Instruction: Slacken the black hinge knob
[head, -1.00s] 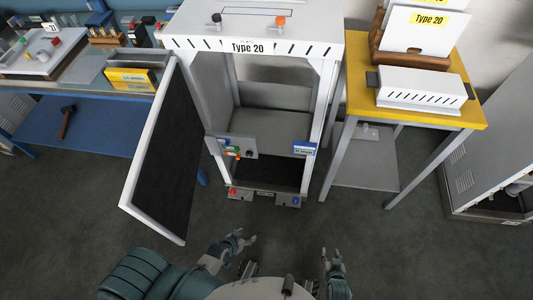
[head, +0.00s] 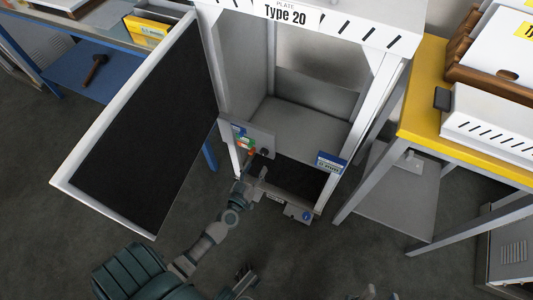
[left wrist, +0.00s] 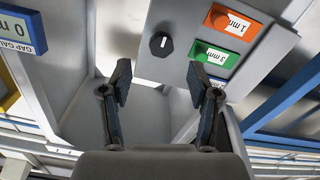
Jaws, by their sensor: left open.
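A black faceted knob (left wrist: 161,44) with a white mark sits on a grey panel (left wrist: 179,62) in the left wrist view. In the head view the knob (head: 264,152) shows small on the panel at the frame's lower left. My left gripper (left wrist: 158,84) is open and empty. Its fingertips are apart, below the knob in the wrist view, and do not appear to touch it. In the head view my left gripper (head: 254,172) is just in front of the panel. My right gripper (head: 370,292) is only partly visible at the bottom edge.
A blue-and-white gauge label (head: 331,162) is on the frame's right. The white-edged door (head: 205,95) stands open at left. A yellow-topped table (head: 425,115) stands right.

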